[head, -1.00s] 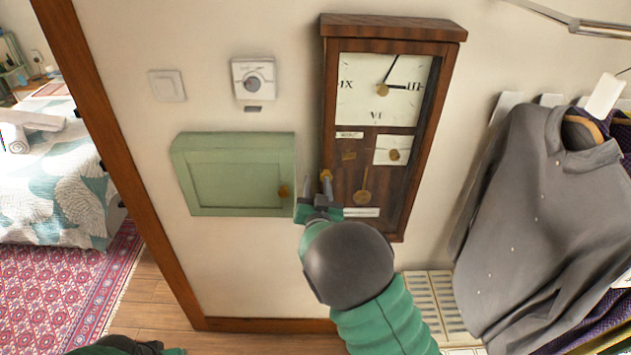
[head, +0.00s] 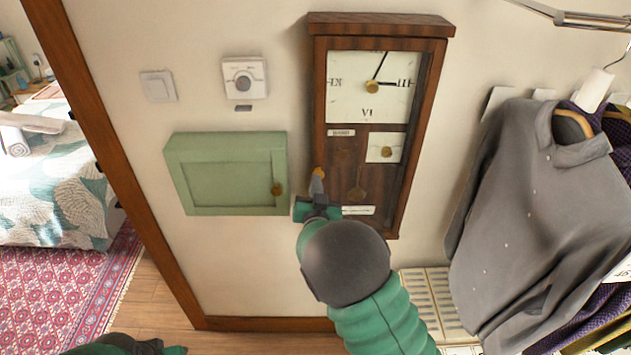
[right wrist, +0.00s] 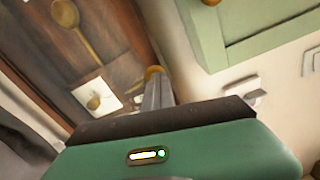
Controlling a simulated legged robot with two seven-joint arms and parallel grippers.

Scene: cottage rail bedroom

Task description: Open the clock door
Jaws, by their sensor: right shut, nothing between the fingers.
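The wooden wall clock (head: 415,120) hangs upright, with a white dial, a pendulum and a glazed door that looks closed. The door's small brass knob (head: 318,173) is at the left edge of the door, low down. My right gripper (head: 318,186) is shut and empty, its fingertips right at the knob. In the right wrist view the knob (right wrist: 154,70) shows just beyond the closed fingers (right wrist: 157,90); I cannot tell whether they touch. My left gripper (head: 148,347) shows only partly at the bottom edge, its jaws unclear.
A green wall cabinet (head: 228,178) with a brass knob is just left of the clock. A thermostat (head: 244,78) and a switch (head: 158,86) are above it. A grey shirt (head: 545,210) hangs close on the right. A wooden post (head: 110,150) stands left.

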